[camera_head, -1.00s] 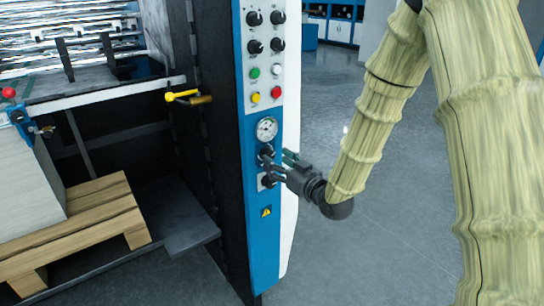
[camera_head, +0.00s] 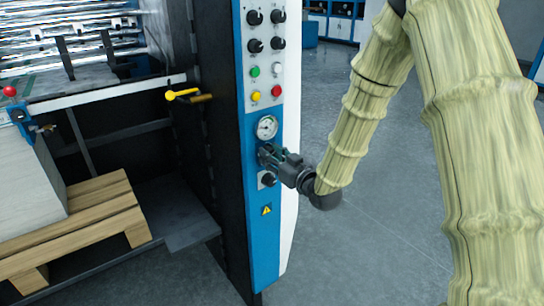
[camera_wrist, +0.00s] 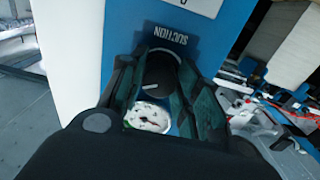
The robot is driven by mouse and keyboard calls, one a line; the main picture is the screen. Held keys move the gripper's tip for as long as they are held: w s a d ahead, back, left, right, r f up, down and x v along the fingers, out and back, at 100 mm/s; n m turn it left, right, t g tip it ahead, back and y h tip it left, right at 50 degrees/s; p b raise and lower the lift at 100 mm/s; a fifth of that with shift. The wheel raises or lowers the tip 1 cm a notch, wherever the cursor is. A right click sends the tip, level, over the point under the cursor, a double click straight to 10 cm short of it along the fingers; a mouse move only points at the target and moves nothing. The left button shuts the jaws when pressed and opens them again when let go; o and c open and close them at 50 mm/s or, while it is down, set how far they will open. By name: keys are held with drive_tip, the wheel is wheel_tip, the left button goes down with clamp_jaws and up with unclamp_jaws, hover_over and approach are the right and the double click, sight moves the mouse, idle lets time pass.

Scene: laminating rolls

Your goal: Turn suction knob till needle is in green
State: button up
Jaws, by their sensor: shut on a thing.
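The suction knob (camera_wrist: 161,72) is black and round with a white pointer mark. It sits on the blue panel beside the printed SUCTION label (camera_wrist: 170,35) in the wrist view. My gripper (camera_head: 267,154) is shut on this knob, with one finger on each side of it. In the head view the fingers mostly hide the knob. The round white gauge (camera_head: 267,128) is just above the gripper. The gauge also shows between my fingers in the wrist view (camera_wrist: 149,117), partly covered. Its needle is too small to read surely against the green.
Another black knob (camera_head: 267,179) sits just below my gripper, above a yellow warning sign (camera_head: 266,210). Buttons and more knobs (camera_head: 255,46) fill the panel above. A yellow handle (camera_head: 184,94) sticks out to the left. The floor to the right is clear.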

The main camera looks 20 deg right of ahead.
drive_tip(key=shift+m, duration=0.4)
drive_tip(key=m, duration=0.4)
drive_tip(key=shift+m+b, duration=1.35)
drive_tip(key=shift+m, duration=5.05)
drive_tip(key=o, duration=1)
drive_tip(key=shift+o, duration=0.2)
